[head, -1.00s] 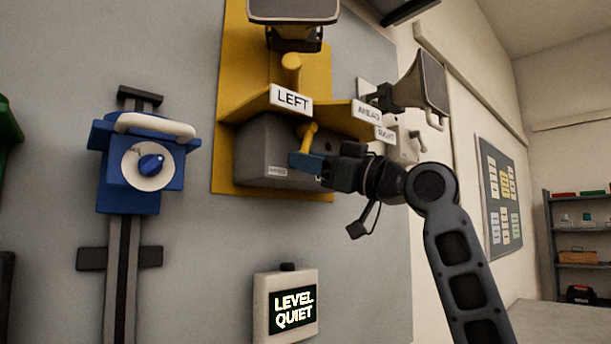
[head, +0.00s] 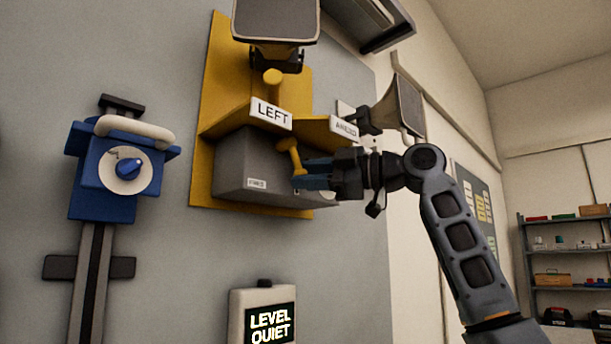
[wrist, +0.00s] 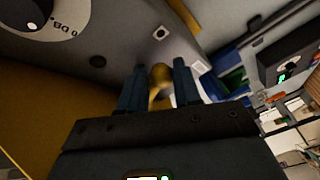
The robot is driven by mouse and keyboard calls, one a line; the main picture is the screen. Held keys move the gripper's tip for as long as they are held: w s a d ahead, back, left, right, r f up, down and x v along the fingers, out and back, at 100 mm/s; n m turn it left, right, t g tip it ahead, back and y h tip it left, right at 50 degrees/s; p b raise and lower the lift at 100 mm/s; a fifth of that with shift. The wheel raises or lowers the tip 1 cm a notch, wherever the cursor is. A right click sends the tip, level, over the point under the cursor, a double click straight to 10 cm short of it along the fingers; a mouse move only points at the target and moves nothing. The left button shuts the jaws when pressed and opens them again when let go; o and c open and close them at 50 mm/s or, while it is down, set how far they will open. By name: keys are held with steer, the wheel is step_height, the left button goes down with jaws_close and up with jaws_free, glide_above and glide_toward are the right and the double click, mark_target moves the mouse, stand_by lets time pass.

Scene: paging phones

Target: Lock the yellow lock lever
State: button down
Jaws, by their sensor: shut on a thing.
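The yellow lock lever (head: 289,150) sits on the front of a grey box (head: 240,165) under the yellow bracket with the LEFT sign. It slants, its upper end to the left and its lower end to the right. My gripper (head: 302,174) reaches in from the right, its blue fingers at the lever's lower end. In the wrist view the lever's rounded end (wrist: 160,80) lies between the two fingers, which are shut on it. The exact contact is dark and partly hidden by the fingers.
A yellow horn stalk (head: 273,88) and the LEFT sign (head: 271,114) stand just above. A second horn (head: 410,105) is close above my arm. A blue slider unit (head: 108,185) is at left. A LEVEL QUIET display (head: 268,322) is below.

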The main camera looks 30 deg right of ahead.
steer(key=shift+a+n, duration=0.15)
steer(key=shift+n, duration=0.25)
steer(key=c, duration=1.1)
jaws_free()
steer(key=shift+o, duration=1.3)
steer(key=shift+d, duration=0.2)
steer(key=b+v, duration=0.1)
steer(key=v, duration=0.6)
steer(key=shift+s+d+b, duration=0.2)
steer(key=shift+s+b, duration=0.1)
steer(key=shift+r, duration=0.1)
